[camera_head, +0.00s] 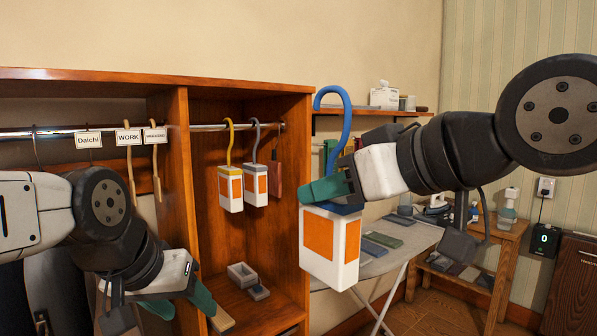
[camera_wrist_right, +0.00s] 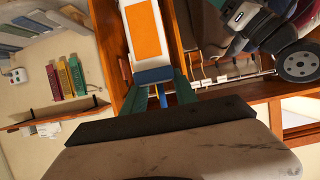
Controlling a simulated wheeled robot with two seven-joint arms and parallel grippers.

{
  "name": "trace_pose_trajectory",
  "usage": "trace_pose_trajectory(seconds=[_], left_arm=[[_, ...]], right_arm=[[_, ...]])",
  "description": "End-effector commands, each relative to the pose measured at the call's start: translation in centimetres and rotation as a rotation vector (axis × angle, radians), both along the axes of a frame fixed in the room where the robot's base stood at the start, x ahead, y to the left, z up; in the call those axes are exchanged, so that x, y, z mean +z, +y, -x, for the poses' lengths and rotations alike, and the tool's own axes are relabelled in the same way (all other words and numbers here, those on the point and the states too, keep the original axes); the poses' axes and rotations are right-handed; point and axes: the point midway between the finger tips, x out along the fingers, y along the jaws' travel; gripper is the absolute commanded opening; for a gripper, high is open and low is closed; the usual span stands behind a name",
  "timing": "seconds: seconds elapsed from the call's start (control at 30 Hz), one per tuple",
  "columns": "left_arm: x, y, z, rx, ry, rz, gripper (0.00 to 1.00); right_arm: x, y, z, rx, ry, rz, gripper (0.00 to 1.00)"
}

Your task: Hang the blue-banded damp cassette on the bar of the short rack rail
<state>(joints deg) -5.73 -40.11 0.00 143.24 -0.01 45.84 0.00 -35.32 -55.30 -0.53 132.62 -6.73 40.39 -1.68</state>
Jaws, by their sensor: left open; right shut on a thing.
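The blue-banded damp cassette (camera_head: 331,247) is white with orange panels, a blue band and a blue hook (camera_head: 347,115). My right gripper (camera_head: 328,192) is shut on it at the band, and it hangs upright in front of the wardrobe's right edge. The right wrist view shows the cassette (camera_wrist_right: 146,32) beyond my right gripper (camera_wrist_right: 157,92). The short rack rail's bar (camera_head: 207,127) spans the wardrobe's right bay, left of and behind the cassette; the blue hook is apart from it. My left gripper (camera_head: 180,303) is open and empty, low at the left.
A yellow-hooked cassette (camera_head: 230,188), a grey-hooked cassette (camera_head: 255,184) and a dark red piece (camera_head: 275,173) hang from the bar, towards its right end. The bar's left part is free. The wooden divider (camera_head: 180,190) bounds the bay; an ironing board (camera_head: 400,243) stands right.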

Motion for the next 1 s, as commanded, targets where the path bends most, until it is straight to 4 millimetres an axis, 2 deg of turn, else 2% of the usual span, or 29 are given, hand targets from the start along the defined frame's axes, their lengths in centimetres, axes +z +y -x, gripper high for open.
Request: trace_pose_trajectory(seconds=[0.1,0.27,1.0], left_arm=[[0.0,0.0,0.0,0.0,0.0,0.0,0.56],[0.0,0.0,0.0,0.0,0.0,0.0,0.56],[0.0,0.0,0.0,0.0,0.0,0.0,0.56]], right_arm=[[-0.1,-0.2,0.4,0.001,-0.003,-0.001,0.0],[-0.2,0.3,-0.3,0.001,0.0,0.0,0.0],[-0.1,4.4,-6.4,0.001,0.0,0.0,0.0]])
